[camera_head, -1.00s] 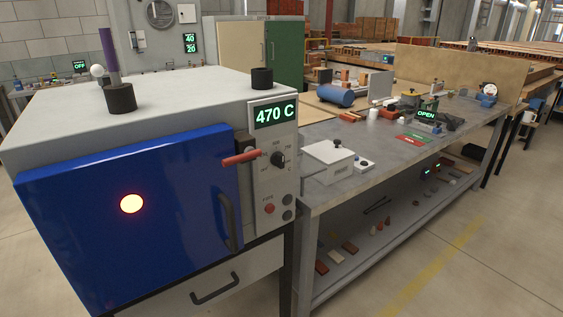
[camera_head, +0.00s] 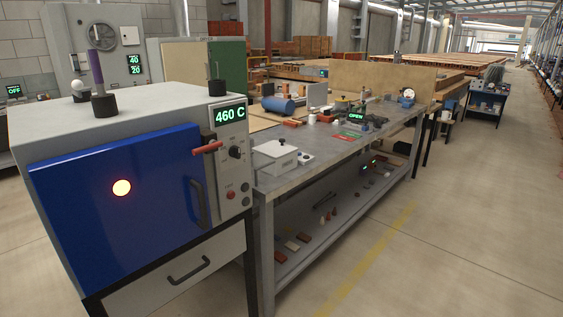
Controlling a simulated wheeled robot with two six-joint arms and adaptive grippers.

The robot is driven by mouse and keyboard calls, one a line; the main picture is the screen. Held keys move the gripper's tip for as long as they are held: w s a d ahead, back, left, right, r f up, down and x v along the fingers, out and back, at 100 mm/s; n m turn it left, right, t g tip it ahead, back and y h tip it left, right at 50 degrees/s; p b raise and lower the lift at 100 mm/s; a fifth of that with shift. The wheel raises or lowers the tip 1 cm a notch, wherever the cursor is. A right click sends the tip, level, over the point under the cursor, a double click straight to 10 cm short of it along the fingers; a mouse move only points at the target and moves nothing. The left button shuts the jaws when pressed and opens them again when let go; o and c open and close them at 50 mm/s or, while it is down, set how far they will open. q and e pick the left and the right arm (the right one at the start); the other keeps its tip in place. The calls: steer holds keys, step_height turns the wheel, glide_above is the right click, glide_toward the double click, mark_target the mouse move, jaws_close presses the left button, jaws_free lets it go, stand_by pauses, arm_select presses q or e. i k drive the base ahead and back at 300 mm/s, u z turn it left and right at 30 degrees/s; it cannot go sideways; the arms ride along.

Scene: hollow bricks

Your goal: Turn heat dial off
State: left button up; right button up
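The heat dial is a black knob (camera_head: 236,152) on the grey control panel (camera_head: 229,170) at the right of the kiln's front. Its pointer is too small to read. The green display (camera_head: 229,115) above it reads 460 C. The kiln has a closed blue door (camera_head: 118,200) with a glowing round peephole (camera_head: 121,188) and a red-handled lever (camera_head: 208,148) at its upper right. A red button (camera_head: 230,195) sits low on the panel. Neither of my grippers is in view.
A grey workbench (camera_head: 330,150) with a white box (camera_head: 275,157) and many small items stands right of the kiln. Its lower shelf holds small pieces. A drawer handle (camera_head: 188,270) sits below the door. The concrete floor (camera_head: 450,230) at right is clear.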

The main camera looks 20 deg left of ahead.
mark_target(234, 151)
steer(key=z, duration=0.55)
steer(key=i, duration=1)
steer(key=u, duration=0.25)
